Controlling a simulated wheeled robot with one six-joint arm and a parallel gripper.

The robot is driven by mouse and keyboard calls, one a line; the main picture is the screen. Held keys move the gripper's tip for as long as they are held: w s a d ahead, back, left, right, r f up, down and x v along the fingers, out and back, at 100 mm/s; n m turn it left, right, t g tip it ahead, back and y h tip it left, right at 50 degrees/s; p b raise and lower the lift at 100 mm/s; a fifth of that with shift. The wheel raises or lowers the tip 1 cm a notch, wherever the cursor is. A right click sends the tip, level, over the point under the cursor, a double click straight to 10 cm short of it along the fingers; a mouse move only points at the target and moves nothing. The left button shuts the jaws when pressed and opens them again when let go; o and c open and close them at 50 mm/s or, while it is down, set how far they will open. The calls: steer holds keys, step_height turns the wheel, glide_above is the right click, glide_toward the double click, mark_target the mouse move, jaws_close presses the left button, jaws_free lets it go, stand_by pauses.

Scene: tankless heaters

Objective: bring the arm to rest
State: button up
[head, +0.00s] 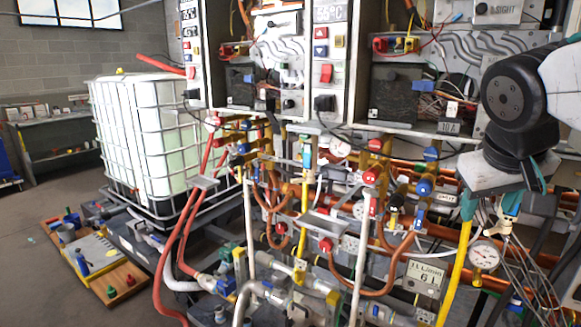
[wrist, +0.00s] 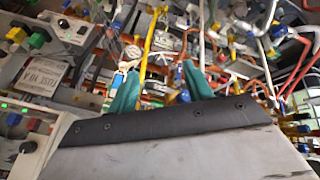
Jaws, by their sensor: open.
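My gripper (head: 490,208) hangs at the right of the head view, below the dark round joint of my arm. It points down in front of the pipework under the right heater. In the wrist view my gripper (wrist: 157,78) shows two teal fingers spread apart, with pipes and a yellow hose seen between and beyond them. Nothing is held between the fingers. Whether the fingers touch any pipe or wire, I cannot tell.
Open heater cabinets (head: 405,90) stand behind the arm, with dense pipes, valves and wires below. A pressure gauge (head: 484,256) is just under my gripper. A caged white tank (head: 150,140) stands at left.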

steer(key=s+a+f+g+y, duration=0.3)
steer(key=s+f, duration=0.7)
steer(key=s, duration=0.4)
steer(key=shift+s+a+f+g, duration=0.15)
steer(key=shift+s+a+g, duration=0.2)
steer(key=shift+a, duration=0.55)
